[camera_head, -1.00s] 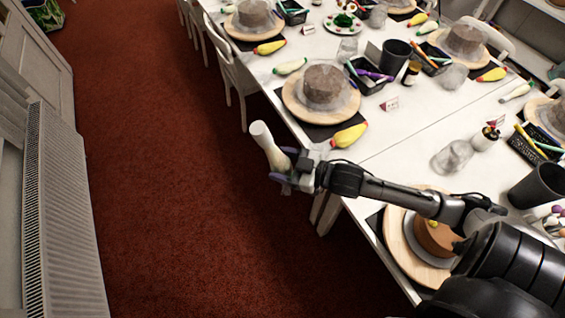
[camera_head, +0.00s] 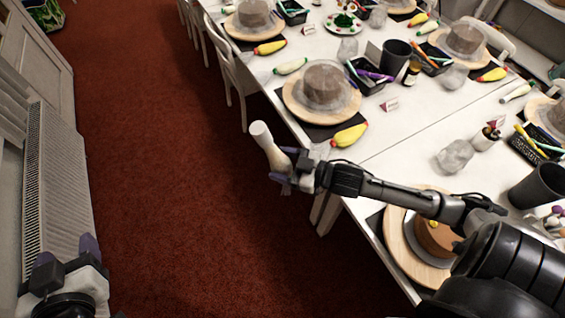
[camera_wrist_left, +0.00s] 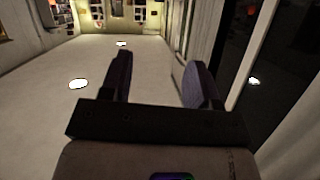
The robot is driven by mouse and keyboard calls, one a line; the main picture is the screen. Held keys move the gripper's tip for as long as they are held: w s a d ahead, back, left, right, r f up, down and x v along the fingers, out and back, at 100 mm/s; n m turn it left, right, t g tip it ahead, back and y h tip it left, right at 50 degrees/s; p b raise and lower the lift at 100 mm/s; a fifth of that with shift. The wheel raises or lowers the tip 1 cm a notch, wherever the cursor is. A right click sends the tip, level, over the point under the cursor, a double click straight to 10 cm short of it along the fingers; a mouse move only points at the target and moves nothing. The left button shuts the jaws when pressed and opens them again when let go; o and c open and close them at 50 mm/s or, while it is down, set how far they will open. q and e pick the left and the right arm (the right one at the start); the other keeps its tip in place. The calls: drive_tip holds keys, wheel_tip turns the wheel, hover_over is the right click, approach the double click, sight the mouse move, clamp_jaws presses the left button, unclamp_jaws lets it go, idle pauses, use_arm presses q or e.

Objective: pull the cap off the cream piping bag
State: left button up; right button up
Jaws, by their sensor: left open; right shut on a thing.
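The cream piping bag (camera_head: 267,142) is a white, tapered piece standing up from my right gripper (camera_head: 287,178). It is held over the red floor, just left of the table's edge. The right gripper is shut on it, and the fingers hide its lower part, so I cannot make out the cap. My left gripper (camera_head: 68,258) is in the lower left corner, far from the bag. It is open and empty; its two purple fingers also show apart in the left wrist view (camera_wrist_left: 160,85).
The long white table (camera_head: 398,128) on the right carries cakes on round boards, yellow piping bags (camera_head: 349,135), black cups and pen trays. A white chair (camera_head: 232,75) stands at its left side. A radiator (camera_head: 58,180) lines the left wall. Red floor (camera_head: 170,180) between is clear.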

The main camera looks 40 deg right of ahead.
use_arm(q)
drive_tip(key=w+d+r+m+t+h, duration=0.1)
drive_tip(key=d+r+m+h, duration=0.1)
drive_tip(key=d+r, duration=0.55)
drive_tip(key=w+d+r+m+t+h, duration=0.1)
drive_tip(key=d+r+m+h, duration=0.2)
drive_tip(key=r, duration=0.7)
drive_tip(key=s+d+r+m+g+h, duration=0.15)
drive_tip(key=d+r+m, duration=0.25)
drive_tip(key=d+r, duration=0.45)
drive_tip(key=m+g+y, duration=0.3)
drive_tip(key=g+y, duration=0.1)
drive_tip(key=g, duration=0.4)
hover_over(258, 128)
drive_tip(key=w, duration=0.2)
wheel_tip(258, 128, down, 10)
drive_tip(key=shift+s+d+f+n+g+y, duration=0.1)
drive_tip(key=shift+s+f+n+g+y, duration=0.3)
drive_tip(key=shift+f+n+g, duration=1.7)
drive_tip(key=shift+s+f+n+g+y, duration=0.35)
drive_tip(key=shift+f+n, duration=0.35)
drive_tip(key=shift+f, duration=2.85)
drive_tip(key=shift+s+d+f+n+g+y, duration=0.1)
drive_tip(key=shift+s+f+n+g+y, duration=0.25)
drive_tip(key=shift+f+n+g, duration=1.75)
